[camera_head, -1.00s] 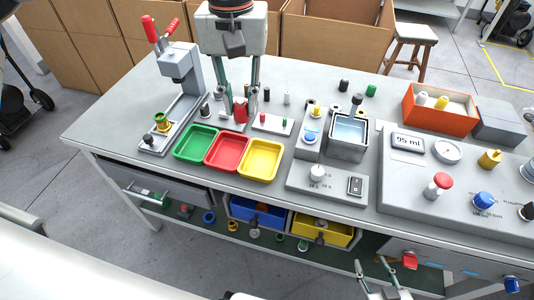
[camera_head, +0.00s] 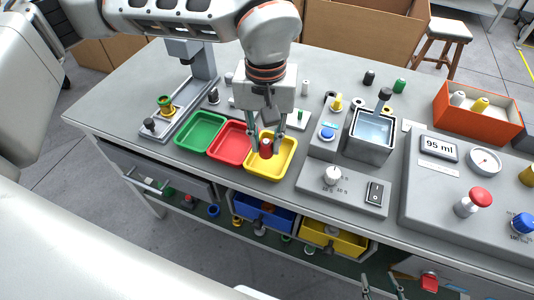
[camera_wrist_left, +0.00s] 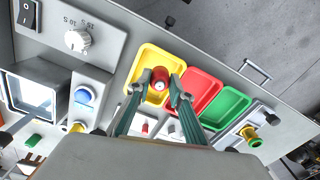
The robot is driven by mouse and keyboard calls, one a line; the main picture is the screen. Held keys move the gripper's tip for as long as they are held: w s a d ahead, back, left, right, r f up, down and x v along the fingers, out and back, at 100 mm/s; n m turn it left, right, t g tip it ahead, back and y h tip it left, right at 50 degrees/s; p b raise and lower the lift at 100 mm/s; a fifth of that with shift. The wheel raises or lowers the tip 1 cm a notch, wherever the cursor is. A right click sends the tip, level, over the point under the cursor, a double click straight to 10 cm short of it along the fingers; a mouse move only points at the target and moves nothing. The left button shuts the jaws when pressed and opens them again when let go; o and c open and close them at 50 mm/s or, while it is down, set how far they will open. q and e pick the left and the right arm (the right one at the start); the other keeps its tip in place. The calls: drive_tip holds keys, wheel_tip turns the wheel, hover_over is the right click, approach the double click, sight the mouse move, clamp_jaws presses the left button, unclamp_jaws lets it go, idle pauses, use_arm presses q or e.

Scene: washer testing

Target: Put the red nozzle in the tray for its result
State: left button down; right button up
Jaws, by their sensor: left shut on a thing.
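My left gripper (camera_head: 267,143) is shut on the red nozzle (camera_head: 266,150), at the yellow tray (camera_head: 270,177). The nozzle is upright, and its round red top also shows between the fingers in the left wrist view (camera_wrist_left: 160,77), inside the outline of the yellow tray (camera_wrist_left: 150,56). I cannot tell whether it touches the tray floor. The red tray (camera_head: 229,152) and the green tray (camera_head: 200,134) stand in a row to the left. My right gripper (camera_head: 381,284) is open and empty at the bottom edge, partly cut off.
To the right are a control box with a dial (camera_head: 333,176), a water basin (camera_head: 372,130), an orange box (camera_head: 478,118) and a console reading 95 ml (camera_head: 438,148). Blue (camera_head: 263,214) and yellow (camera_head: 332,237) bins sit below.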

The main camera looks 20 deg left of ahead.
sight(266, 142)
use_arm(q)
drive_tip(key=shift+f, duration=0.95)
drive_tip(key=shift+f+b, duration=0.3)
drive_tip(key=shift+f, duration=1.35)
drive_tip(key=c, duration=1.8)
unclamp_jaws()
drive_tip(key=shift+f, duration=0.15)
wheel_tip(266, 142, up, 12)
drive_tip(key=shift+r+p, duration=0.2)
drive_tip(key=shift+p, duration=0.6)
